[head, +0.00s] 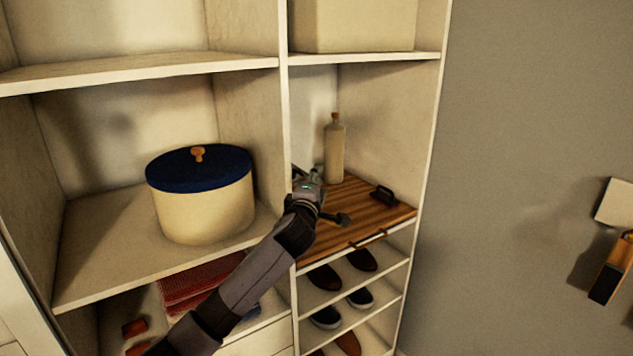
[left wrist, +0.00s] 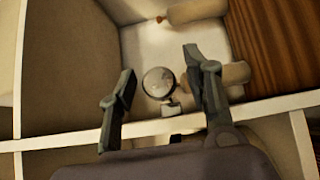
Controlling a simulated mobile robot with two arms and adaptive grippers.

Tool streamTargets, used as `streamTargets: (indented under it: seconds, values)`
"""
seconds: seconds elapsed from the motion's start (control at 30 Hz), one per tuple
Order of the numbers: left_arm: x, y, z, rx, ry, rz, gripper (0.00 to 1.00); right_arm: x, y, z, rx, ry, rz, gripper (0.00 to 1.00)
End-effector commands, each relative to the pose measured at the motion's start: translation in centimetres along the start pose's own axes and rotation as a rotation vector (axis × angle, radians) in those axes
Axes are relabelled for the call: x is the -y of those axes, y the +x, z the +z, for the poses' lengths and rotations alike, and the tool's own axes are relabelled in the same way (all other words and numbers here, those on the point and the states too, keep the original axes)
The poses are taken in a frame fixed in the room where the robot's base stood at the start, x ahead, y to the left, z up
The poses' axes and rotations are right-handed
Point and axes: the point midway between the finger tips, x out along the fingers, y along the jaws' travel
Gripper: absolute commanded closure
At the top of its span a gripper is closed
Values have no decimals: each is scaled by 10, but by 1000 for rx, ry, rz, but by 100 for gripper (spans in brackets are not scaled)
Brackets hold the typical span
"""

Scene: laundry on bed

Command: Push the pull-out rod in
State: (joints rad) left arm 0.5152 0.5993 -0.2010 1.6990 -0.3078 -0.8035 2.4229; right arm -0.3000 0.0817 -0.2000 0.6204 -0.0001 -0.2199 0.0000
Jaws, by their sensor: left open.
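My left gripper (head: 306,178) reaches into the right-hand cupboard compartment, above the left part of a wooden board. It is open; both fingers show in the left wrist view (left wrist: 159,62). A round, shiny metal piece on a small bracket (left wrist: 158,82) shows between the fingers in that view, apart from both. It may be the end of the pull-out rod, but I cannot tell how far out it is. In the head view I cannot make out the rod; my gripper and arm cover that spot.
A beige bottle (head: 335,150) stands behind my gripper on the striped wooden board (head: 360,218), which also bears a dark handle-like item (head: 383,196). A blue-lidded round box (head: 203,205) stands left, past the upright divider (head: 284,120). Shoes (head: 362,260) lie on shelves below.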

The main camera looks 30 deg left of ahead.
Motion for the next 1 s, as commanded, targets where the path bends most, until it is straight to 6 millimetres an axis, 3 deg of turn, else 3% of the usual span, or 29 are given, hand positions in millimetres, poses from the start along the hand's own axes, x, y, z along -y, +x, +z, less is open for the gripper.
streamTargets:
  seconds: [0.17,0.83,1.0]
  values:
    - [0,0,0,0,0,0,55,2,0,-1,-1,1,-2,65]
    - [1,0,0,0,0,-2,100,3,0,-1,-1,2,-3,65]
    - [1,0,0,0,0,-2,100,3,0,-1,-1,2,-3,65]
